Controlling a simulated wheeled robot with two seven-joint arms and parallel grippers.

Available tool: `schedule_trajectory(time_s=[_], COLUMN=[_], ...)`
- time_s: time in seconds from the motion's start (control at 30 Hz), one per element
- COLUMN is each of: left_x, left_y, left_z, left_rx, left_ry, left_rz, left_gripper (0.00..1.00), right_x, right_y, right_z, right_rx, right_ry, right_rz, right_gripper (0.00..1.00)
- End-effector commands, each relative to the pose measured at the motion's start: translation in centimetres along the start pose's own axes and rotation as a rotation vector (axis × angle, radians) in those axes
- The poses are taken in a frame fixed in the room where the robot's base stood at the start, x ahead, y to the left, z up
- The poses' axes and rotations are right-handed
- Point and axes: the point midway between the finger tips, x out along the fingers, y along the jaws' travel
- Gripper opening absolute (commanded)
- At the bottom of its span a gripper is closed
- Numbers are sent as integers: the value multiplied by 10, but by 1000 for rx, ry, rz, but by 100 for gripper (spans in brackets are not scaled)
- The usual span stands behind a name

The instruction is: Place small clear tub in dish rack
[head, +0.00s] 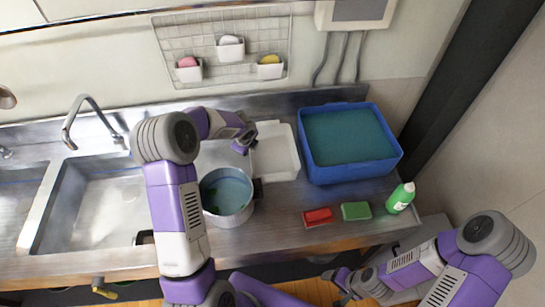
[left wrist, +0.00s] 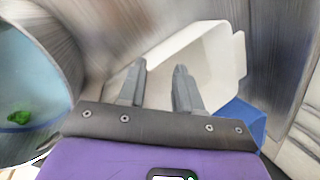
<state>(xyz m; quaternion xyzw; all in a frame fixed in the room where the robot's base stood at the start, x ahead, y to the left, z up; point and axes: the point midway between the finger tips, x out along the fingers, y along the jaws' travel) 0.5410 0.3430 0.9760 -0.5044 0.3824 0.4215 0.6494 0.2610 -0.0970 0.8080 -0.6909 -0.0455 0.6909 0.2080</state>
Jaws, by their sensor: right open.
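A whitish, see-through tub (head: 278,152) lies on the steel counter between the pot and the blue bin. It also shows in the left wrist view (left wrist: 205,60), just beyond my fingers. My left gripper (head: 243,148) is at the tub's left edge; its fingers (left wrist: 158,80) stand apart with a clear gap. I cannot tell whether they touch the tub. My right gripper (head: 340,284) is open and empty, low in front of the counter. A blue bin (head: 357,172) with a teal inside stands right of the tub; I cannot tell whether it is the dish rack.
A pot (head: 235,217) of bluish water stands close left of the tub. A red sponge (head: 318,217), a green sponge (head: 356,211) and a green bottle (head: 400,198) are along the front right. The sink (head: 100,215) and faucet (head: 88,115) are at left.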

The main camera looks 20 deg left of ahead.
Motion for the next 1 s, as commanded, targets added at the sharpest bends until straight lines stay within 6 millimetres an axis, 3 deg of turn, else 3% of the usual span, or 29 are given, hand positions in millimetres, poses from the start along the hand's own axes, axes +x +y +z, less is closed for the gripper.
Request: schedule_trajectory(time_s=[0.2, 0.43, 0.67, 1.0], left_x=[8, 12, 18, 60], left_y=[0, -1, -1, -4], left_z=[2, 3, 4, -2], left_rx=[450, 797, 902, 904], left_ry=[1, 3, 4, 5], left_rz=[-1, -2, -2, 0], left_gripper=[34, 34, 34, 34], right_x=[13, 20, 22, 27], right_y=[5, 7, 8, 10], right_z=[-1, -1, -1, -1], right_rx=[0, 0, 0, 0], right_ry=[0, 0, 0, 0], right_rz=[0, 0, 0, 0], right_gripper=[72, 72, 72, 72])
